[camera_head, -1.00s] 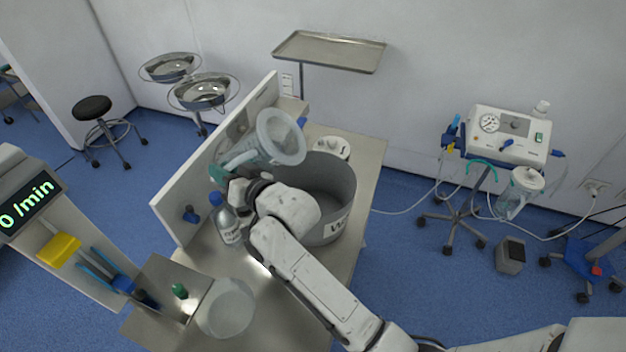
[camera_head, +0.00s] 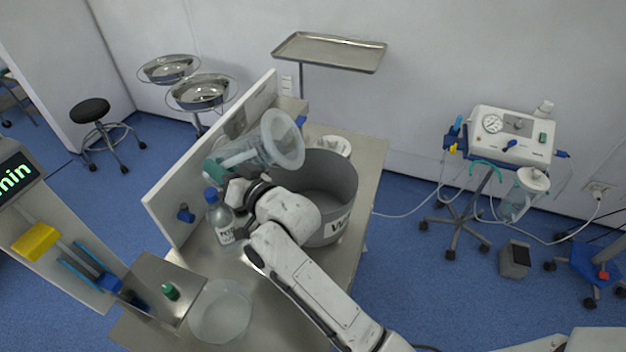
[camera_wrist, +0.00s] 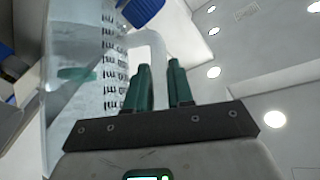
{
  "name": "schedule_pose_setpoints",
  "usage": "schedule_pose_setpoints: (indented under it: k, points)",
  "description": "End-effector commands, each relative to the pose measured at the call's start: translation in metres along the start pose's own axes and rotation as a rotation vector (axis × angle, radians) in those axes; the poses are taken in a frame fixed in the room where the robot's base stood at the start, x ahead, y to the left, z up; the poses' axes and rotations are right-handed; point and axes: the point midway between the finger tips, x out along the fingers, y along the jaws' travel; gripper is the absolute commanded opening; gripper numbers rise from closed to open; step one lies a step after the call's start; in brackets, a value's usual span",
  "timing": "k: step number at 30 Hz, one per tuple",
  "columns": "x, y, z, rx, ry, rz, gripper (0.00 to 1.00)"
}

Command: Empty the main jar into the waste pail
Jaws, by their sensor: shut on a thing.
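My gripper (camera_wrist: 162,88) is shut on the handle of the main jar (camera_head: 248,152), a clear jar with graduation marks. In the head view the jar is tilted well over, its wide open mouth (camera_head: 283,140) pointing right, above the back left part of the waste pail. The jar (camera_wrist: 85,75) also fills the left of the wrist view. The waste pail (camera_head: 338,192) is a large grey round bucket with a partly hidden label, standing on the bench. Its visible inside looks grey and empty; the near left part is hidden by my arm. I cannot make out any liquid stream.
A bottle with a blue cap (camera_head: 218,218) stands left of my wrist, near the upright panel (camera_head: 165,195). A clear round dish or lid (camera_head: 221,310) lies at the bench front. A white round lid (camera_head: 336,145) sits behind the pail. The suction unit (camera_head: 510,135) stands apart at right.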

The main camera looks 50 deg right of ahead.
Motion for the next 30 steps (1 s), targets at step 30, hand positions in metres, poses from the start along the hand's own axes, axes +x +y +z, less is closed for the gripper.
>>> schedule_pose_setpoints:
  k: [30]
  points:
    - [-0.0018, -0.0026, -0.0073, 0.058, 0.110, -0.067, 0.00]
